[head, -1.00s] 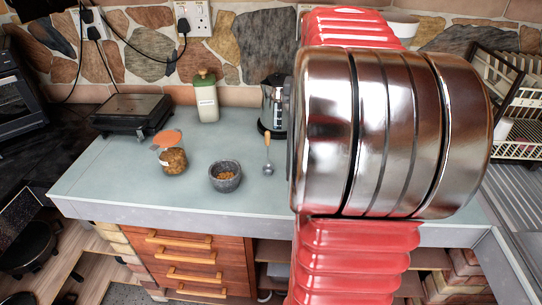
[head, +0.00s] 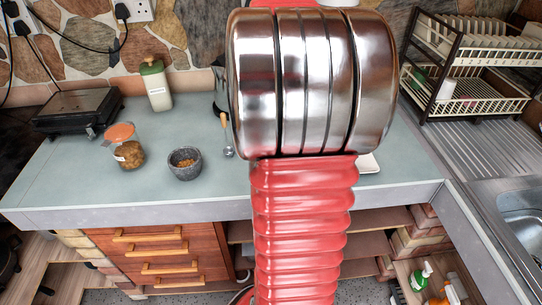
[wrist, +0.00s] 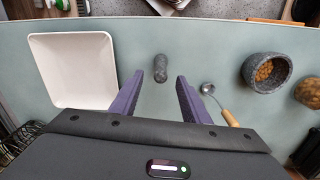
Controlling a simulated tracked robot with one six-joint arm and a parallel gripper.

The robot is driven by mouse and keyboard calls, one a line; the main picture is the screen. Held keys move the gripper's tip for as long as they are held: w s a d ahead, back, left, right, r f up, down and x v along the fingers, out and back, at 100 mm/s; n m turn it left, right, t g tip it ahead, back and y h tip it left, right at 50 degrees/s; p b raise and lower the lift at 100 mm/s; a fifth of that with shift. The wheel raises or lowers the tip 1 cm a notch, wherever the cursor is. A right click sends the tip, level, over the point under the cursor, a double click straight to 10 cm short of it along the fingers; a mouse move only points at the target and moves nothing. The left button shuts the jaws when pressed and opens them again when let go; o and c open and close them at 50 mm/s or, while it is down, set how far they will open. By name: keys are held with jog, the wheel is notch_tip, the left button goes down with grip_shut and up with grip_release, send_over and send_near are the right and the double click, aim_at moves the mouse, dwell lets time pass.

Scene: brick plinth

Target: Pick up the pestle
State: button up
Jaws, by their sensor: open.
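The pestle (wrist: 161,68) is a short dark grey speckled stone piece lying on the pale green counter in the wrist view. My gripper (wrist: 159,76) is open, with its two purple fingers apart. The pestle shows between and just beyond the fingertips, and nothing is held. In the head view my arm hides the pestle and the gripper. The stone mortar (wrist: 267,72) with brown bits in it stands to the right in the wrist view; it also shows in the head view (head: 185,172).
A white square dish (wrist: 92,103) lies left of the fingers. A wooden-handled ladle (wrist: 230,118) lies close to the right finger. A jar (head: 129,154), a green-lidded bottle (head: 158,86), a black grill (head: 77,112) and a dish rack (head: 475,98) stand around the counter.

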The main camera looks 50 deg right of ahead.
jog(key=shift+f, duration=1.4)
jog(key=shift+f, duration=2.6)
jog(key=shift+c, duration=0.2)
grip_shut()
